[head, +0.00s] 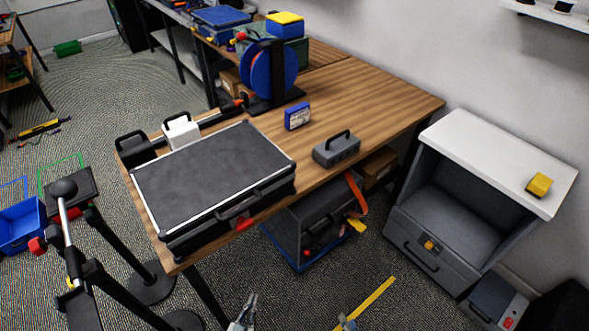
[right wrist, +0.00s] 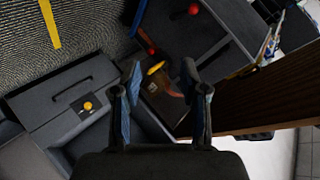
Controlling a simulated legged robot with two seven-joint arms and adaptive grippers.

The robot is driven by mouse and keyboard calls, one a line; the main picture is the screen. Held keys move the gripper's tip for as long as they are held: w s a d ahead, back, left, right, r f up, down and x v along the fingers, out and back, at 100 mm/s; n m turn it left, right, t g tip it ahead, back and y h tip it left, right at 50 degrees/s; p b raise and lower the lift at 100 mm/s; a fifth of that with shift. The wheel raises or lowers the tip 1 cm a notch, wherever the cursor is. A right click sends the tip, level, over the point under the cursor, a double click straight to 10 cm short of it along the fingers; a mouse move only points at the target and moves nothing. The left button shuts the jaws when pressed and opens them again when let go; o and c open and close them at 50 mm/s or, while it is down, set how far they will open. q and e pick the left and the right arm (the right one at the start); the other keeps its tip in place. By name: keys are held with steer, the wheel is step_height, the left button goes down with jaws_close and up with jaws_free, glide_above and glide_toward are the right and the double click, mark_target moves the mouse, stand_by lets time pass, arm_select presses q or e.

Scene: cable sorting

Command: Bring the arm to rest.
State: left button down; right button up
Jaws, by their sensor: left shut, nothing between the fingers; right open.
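My left gripper (head: 243,314) shows at the bottom edge of the head view, in front of the wooden table. It is shut and holds nothing. My right gripper (head: 346,323) is only partly in view at the bottom edge, further right, low over the carpet. In the right wrist view its two fingers (right wrist: 161,80) stand apart with nothing gripped between them. Most of both arms is out of view.
A wooden table (head: 385,97) carries a closed black case (head: 212,175), a grey handled block (head: 337,149) and a blue spool (head: 270,70). A grey cabinet (head: 470,135) stands right. A shelf bin (head: 310,215) sits below the table. Carpet with a yellow strip (head: 372,297) is open between.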

arm_select(q)
steer(key=s+a+f+g+y+p, duration=0.1)
steer(key=s+a+f+g+p, duration=0.2)
steer(key=s, duration=0.6)
steer(key=s+a+f+g+y+p, duration=0.1)
steer(key=s+a+f+g+p, duration=0.2)
steer(key=s+f, duration=0.7)
steer(key=s+a+f+g+y+p, duration=0.2)
steer(key=s+f+g+p, duration=0.4)
steer(key=s+g, duration=0.3)
steer(key=shift+s+a+f+n, duration=0.2)
steer(key=shift+s+a+n, duration=0.1)
steer(key=shift+s+a, duration=0.3)
arm_select(e)
steer(key=s+d+r+n+g+h, duration=0.2)
steer(key=s+n+g, duration=0.7)
steer(key=s, duration=1.9)
steer(key=shift+s+r+g, duration=0.15)
steer(key=shift+s+g, duration=0.2)
steer(key=shift+g, duration=0.05)
